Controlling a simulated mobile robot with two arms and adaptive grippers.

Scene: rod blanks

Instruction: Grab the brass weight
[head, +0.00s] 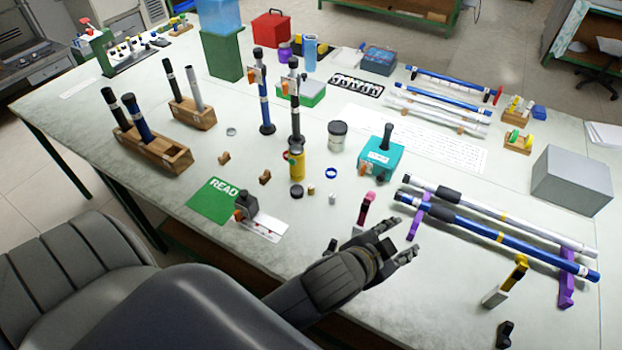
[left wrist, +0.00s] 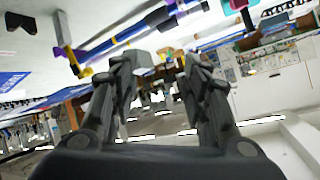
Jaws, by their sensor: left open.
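A small brass-coloured cylinder (head: 311,190), which looks like the brass weight, stands on the table in the head view. It is between a dark short cylinder (head: 297,191) and a small silver one (head: 332,199). My left gripper (head: 405,238) is open and empty above the table's front part, to the right of the brass weight and nearer the front edge. In the left wrist view its two fingers (left wrist: 162,70) are spread with nothing held between them. I cannot make out the brass weight in that view. My right gripper is not in view.
A pink-topped stand (head: 368,204) is close beside my left gripper. Long rods (head: 490,234) lie on purple supports to its right. A blue ring (head: 331,173), a yellow cylinder (head: 296,164) and a teal box (head: 381,158) stand behind the small cylinders.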

